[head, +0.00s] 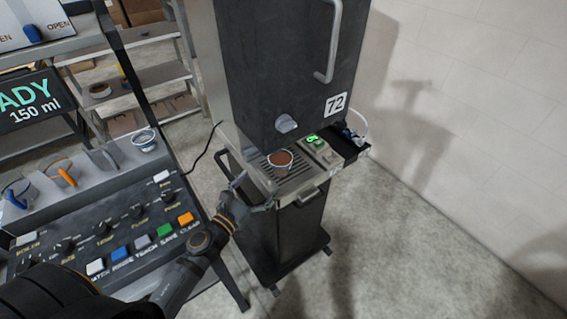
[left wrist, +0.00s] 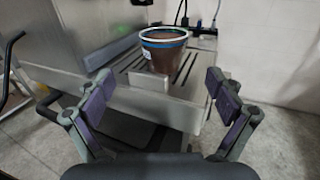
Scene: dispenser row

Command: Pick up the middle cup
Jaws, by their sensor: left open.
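A cup (head: 281,160) with brown contents stands upright on the slotted drip tray (head: 296,184) of the tall dark dispenser. In the left wrist view the cup (left wrist: 164,52) shows a white rim and a blue band. My left gripper (head: 253,194) is open and empty at the tray's front left edge, apart from the cup. In the left wrist view the cup is ahead, beyond the open fingers (left wrist: 159,82). I cannot tell which one counts as the middle cup. My right gripper is out of view.
The dispenser's dark upper housing (head: 290,65) with a knob (head: 286,123) overhangs the tray. A green-lit panel (head: 318,147) is right of the cup. A console (head: 95,215) with several coloured buttons fills the left. Open floor lies at front right.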

